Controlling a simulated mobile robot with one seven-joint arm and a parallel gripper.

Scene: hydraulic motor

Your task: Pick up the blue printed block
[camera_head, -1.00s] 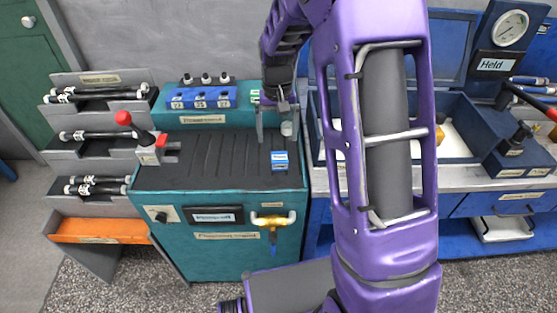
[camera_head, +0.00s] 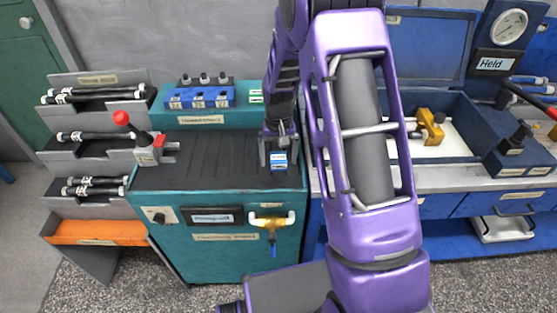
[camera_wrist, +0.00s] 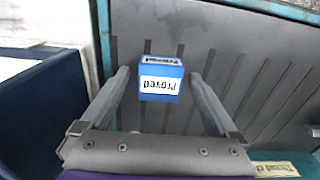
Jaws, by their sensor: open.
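The blue printed block (camera_head: 279,160) sits on the dark grooved top of the teal cabinet (camera_head: 215,165), near its right end. It is small, with a white printed label. In the wrist view the blue block (camera_wrist: 161,78) appears between the tips of my two fingers, with a gap on each side. My gripper (camera_head: 279,158) is open, its fingers pointing down on either side of the block. In the wrist view my gripper (camera_wrist: 160,80) holds nothing. I cannot tell exactly how far the fingertips are above the cabinet top.
A red-knobbed lever (camera_head: 122,118) stands at the cabinet's left end. A blue unit with black-topped fittings (camera_head: 200,97) sits on the raised back ledge. A rack of black rods (camera_head: 95,135) is left. A blue bin with a yellow part (camera_head: 428,127) is right.

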